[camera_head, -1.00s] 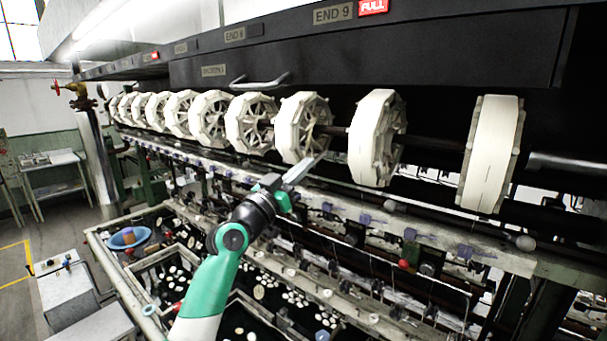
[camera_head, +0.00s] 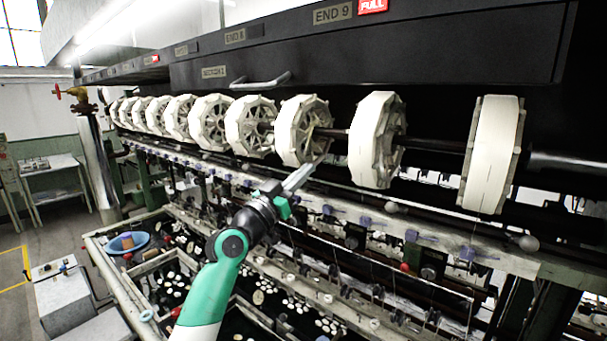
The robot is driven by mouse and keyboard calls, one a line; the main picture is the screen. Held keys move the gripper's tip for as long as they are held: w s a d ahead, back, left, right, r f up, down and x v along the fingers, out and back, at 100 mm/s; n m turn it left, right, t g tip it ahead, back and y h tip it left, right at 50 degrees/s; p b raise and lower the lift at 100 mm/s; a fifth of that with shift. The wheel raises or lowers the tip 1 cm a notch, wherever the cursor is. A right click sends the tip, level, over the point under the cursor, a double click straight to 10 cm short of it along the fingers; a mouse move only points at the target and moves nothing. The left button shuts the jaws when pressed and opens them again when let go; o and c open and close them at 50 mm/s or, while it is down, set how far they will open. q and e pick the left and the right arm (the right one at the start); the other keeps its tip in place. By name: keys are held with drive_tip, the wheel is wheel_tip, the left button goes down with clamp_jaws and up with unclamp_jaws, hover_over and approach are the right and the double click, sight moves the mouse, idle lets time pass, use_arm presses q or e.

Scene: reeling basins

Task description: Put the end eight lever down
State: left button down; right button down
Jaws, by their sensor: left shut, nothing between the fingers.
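My left gripper (camera_head: 308,172) is shut and empty, its fingers pointing up and right, just below a white reel (camera_head: 302,130) in the picture. I cannot tell whether it touches anything. An END 8 sign (camera_head: 235,36) is on the dark beam above the reels. Below the reels runs a pale rail (camera_head: 455,248) with small blue-violet fittings (camera_head: 363,221) and grey ball knobs (camera_head: 390,207). I cannot tell which part is the end eight lever. My right gripper is not in view.
Several white reels sit in a row on a dark shaft. An END 9 sign (camera_head: 332,14) and a red FULL sign (camera_head: 373,5) are at the top. Basins with white cocoons (camera_head: 305,302) lie below my left arm. A blue bowl (camera_head: 128,243) is at the left.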

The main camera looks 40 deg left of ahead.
use_arm(q)
drive_tip(key=shift+s+f+b, duration=0.2)
drive_tip(key=shift+f+b, duration=0.1)
drive_tip(key=shift+f, duration=0.2)
drive_tip(key=shift+s+f+b, duration=0.15)
drive_tip(key=shift+f+b, duration=0.1)
drive_tip(key=shift+f, duration=0.35)
drive_tip(key=shift+f+b, duration=0.9)
drive_tip(key=shift+f, duration=0.05)
drive_tip(key=shift+s+r+p, duration=0.1)
drive_tip(key=shift+r+p, duration=0.45)
drive_tip(key=shift+r, duration=0.35)
drive_tip(key=v, duration=1.6)
drive_tip(key=shift+b, duration=0.3)
